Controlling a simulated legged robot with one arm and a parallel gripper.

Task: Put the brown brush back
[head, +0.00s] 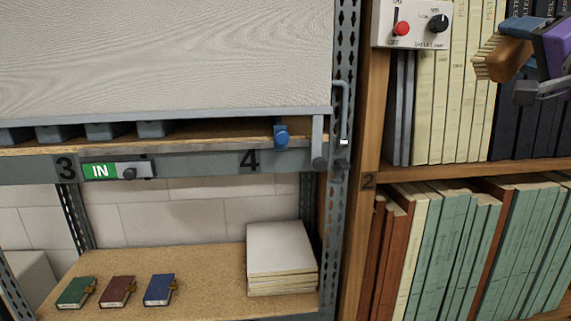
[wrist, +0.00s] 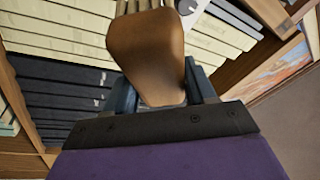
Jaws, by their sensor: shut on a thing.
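The brown brush (head: 508,57) is at the upper right of the head view, with pale bristles pointing left. My gripper (head: 524,58) is shut on its brown wooden body and holds it in the air in front of the books. In the wrist view the brush (wrist: 147,50) fills the upper middle, between the blue-grey fingers of my gripper (wrist: 163,93). The bristles are hidden there.
A wooden bookcase (head: 369,180) with cream, dark and green books stands behind the brush. A control box (head: 412,24) with a red knob is near its top. Left is a metal rack (head: 205,165) with a grey panel, blue clip (head: 281,135), small books and a paper stack (head: 280,250).

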